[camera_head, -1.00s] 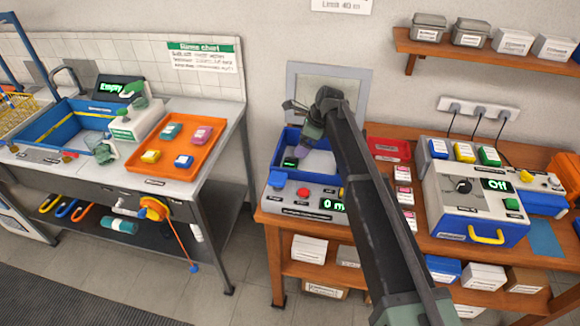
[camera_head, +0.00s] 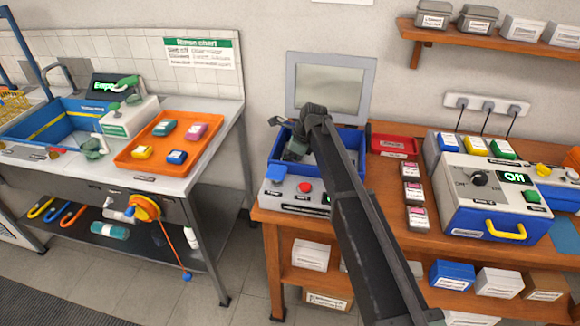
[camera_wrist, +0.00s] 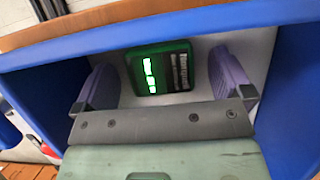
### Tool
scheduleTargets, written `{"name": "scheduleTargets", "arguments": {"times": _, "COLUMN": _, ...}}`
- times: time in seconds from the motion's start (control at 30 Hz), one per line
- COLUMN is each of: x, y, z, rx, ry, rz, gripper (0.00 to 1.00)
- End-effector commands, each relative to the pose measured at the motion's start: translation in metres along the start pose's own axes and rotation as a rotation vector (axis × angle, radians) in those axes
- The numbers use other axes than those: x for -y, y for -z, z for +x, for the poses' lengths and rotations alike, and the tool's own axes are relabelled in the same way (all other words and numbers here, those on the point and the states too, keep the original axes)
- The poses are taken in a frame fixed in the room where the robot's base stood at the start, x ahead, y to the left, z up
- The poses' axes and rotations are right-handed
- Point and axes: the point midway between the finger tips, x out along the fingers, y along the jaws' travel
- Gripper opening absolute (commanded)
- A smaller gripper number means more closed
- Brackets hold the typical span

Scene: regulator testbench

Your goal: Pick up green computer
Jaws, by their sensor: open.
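The green computer (camera_wrist: 160,68) is a small green-cased block with a lit green display and a label. It lies on the pale floor of a blue-walled tray (camera_wrist: 150,38), which also shows in the head view (camera_head: 352,170) as part of the test bench. My gripper (camera_wrist: 165,78) is open, with one purple-padded finger to each side of the computer and gaps between. In the head view my gripper (camera_head: 296,148) reaches down into the tray, and I cannot make out the computer behind it.
The tray's blue walls are close around my gripper. A red tray (camera_head: 393,140) and several small labelled boxes lie to the right. An orange tray (camera_head: 140,163) is on the left bench.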

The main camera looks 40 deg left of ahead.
Motion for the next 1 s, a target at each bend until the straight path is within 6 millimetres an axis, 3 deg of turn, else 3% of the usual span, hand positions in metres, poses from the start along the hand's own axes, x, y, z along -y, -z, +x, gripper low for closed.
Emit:
{"name": "scheduleTargets", "arguments": {"times": 0.07, "x": 0.000, "y": 0.000, "z": -0.001, "rx": 0.000, "ry": 0.000, "rz": 0.000, "gripper": 0.93}}
{"name": "scheduleTargets", "arguments": {"times": 0.4, "x": 0.000, "y": 0.000, "z": -0.001, "rx": 0.000, "ry": 0.000, "rz": 0.000, "gripper": 0.42}}
{"name": "scheduleTargets", "arguments": {"times": 0.77, "x": 0.000, "y": -0.003, "z": -0.007, "rx": 0.000, "ry": 0.000, "rz": 0.000, "gripper": 0.42}}
{"name": "scheduleTargets", "arguments": {"times": 1.0, "x": 0.000, "y": -0.016, "z": -0.040, "rx": 0.000, "ry": 0.000, "rz": 0.000, "gripper": 0.42}}
